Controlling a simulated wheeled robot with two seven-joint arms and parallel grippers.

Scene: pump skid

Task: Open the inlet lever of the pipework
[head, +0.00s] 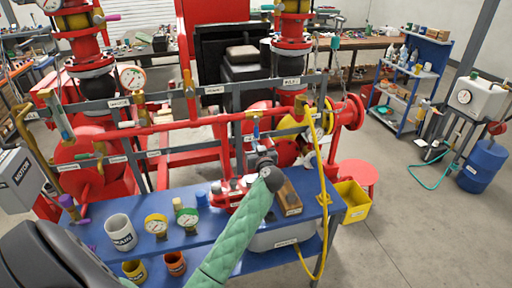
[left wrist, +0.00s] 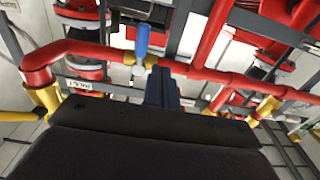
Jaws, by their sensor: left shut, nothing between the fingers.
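A small lever with a blue handle (head: 256,128) sits on the horizontal red pipe, near a small label, in the head view. In the left wrist view the blue handle (left wrist: 143,40) stands up from a brass valve body (left wrist: 140,60), across the run of the pipe. My left gripper (head: 260,153) is just below this lever in the head view, at the end of my green-sleeved arm. In the left wrist view its fingers (left wrist: 162,75) are shut and empty, just right of the valve; I cannot tell whether they touch it. My right gripper is not in view.
Red pipes (head: 165,125) and grey rails surround the lever closely. Below, a blue bench (head: 190,245) holds a white mug (head: 121,232), gauges (head: 187,219) and a wooden block (head: 288,197). A yellow hose (head: 324,190) hangs at the right. The floor (head: 415,225) further right is mostly clear.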

